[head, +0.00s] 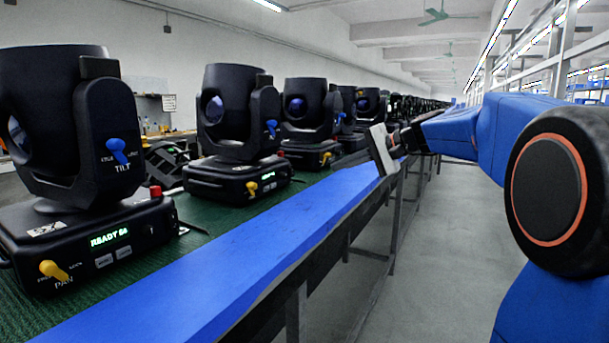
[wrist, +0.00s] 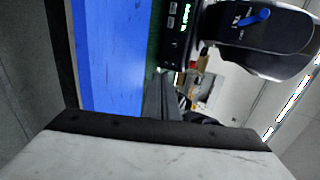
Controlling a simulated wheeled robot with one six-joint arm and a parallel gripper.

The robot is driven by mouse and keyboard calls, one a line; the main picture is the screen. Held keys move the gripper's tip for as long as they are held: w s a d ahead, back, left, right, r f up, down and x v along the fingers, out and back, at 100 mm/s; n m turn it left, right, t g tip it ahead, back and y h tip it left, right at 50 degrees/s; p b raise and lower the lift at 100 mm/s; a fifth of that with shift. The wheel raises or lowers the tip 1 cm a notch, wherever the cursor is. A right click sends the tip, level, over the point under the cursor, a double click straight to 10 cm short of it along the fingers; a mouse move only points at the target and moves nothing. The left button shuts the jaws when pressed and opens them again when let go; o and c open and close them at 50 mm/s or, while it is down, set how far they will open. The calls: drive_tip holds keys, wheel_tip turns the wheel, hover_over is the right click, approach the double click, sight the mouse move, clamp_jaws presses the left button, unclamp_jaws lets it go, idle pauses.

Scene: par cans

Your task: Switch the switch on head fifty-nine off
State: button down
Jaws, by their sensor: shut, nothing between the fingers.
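A row of black moving heads stands on the bench. The nearest head (head: 75,140) has a green display (head: 110,237) reading READY and a number I cannot read surely, a red knob (head: 155,191), a blue tilt lever (head: 117,150) and a yellow pan lever (head: 53,270). The second head (head: 235,120) has a small, unreadable display. I cannot tell which head is fifty-nine, nor its switch's position. My gripper (head: 384,150) is shut and empty above the bench's front edge. In the wrist view a head (wrist: 262,28) appears sideways, apart from my gripper (wrist: 150,140).
A blue strip (head: 235,265) runs along the front of the green bench top (head: 190,240). The aisle floor (head: 450,260) at right is clear. Steel racks (head: 560,50) stand along the far right. More heads recede down the bench.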

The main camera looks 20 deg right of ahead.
sight(291, 173)
drive_tip(key=x, duration=0.9)
drive_tip(key=r+x, duration=0.1)
drive_tip(key=x, duration=0.3)
drive_tip(key=shift+w+a+f, duration=0.15)
drive_tip(key=shift+w+a, duration=0.3)
drive_tip(key=shift+a, duration=0.1)
drive_tip(key=shift+w+f, duration=0.1)
drive_tip(key=shift+w, duration=0.05)
drive_tip(key=shift+r, duration=0.9)
